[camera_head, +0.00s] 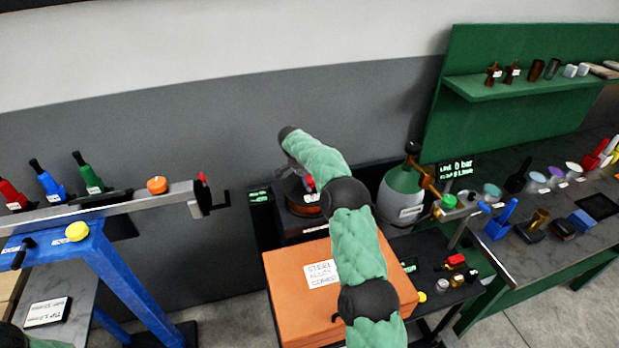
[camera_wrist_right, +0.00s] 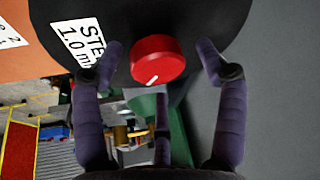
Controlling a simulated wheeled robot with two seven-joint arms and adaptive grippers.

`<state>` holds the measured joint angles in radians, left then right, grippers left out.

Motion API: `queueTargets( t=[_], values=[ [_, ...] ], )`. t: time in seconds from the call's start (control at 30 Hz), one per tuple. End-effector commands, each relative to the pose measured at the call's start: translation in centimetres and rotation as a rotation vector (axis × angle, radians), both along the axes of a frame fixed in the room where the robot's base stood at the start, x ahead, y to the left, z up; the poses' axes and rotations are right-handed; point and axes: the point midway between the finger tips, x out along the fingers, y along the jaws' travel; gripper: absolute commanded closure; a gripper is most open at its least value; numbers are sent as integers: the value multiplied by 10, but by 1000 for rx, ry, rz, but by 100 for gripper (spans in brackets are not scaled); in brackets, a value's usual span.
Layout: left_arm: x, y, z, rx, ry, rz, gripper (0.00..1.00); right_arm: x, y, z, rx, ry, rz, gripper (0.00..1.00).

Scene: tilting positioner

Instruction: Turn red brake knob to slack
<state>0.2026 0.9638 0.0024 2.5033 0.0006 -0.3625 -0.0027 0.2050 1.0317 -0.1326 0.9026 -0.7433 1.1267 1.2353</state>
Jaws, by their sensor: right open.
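The red brake knob (camera_wrist_right: 157,60) shows in the right wrist view, round with a white pointer line towards its lower left. It sits on a dark round disc (camera_wrist_right: 200,22). My right gripper (camera_wrist_right: 160,80) is open, with two purple fingers on either side of the knob and a third below it. Gaps show between the fingers and the knob. In the head view my right arm reaches over the orange box to a dark reel unit (camera_head: 305,205) and hides its gripper. A small red patch (camera_head: 309,183) shows there, perhaps the knob. My left gripper is out of view.
An orange box (camera_head: 290,290) labelled steel alloy cored stands in front of the reel. A blue frame with a rail (camera_head: 150,200) and crank is at left, a cluttered bench (camera_head: 530,255) at right.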

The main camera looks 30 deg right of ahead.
Motion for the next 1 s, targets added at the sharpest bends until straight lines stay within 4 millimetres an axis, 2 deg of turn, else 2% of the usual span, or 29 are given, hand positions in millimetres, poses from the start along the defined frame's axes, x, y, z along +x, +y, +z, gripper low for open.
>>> queueTargets(
  t=[0.03,0.07,0.2,0.23,1.0],
  values=[
    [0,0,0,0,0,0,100,0,0,0,0,0,0,27],
    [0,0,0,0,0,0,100,0,0,0,0,0,0,32],
    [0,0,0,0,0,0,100,0,0,0,0,0,0,72],
    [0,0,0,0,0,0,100,0,0,0,-1,-1,0,79],
    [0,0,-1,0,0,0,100,2,-4,6,-7,-15,9,80]
  ],
)
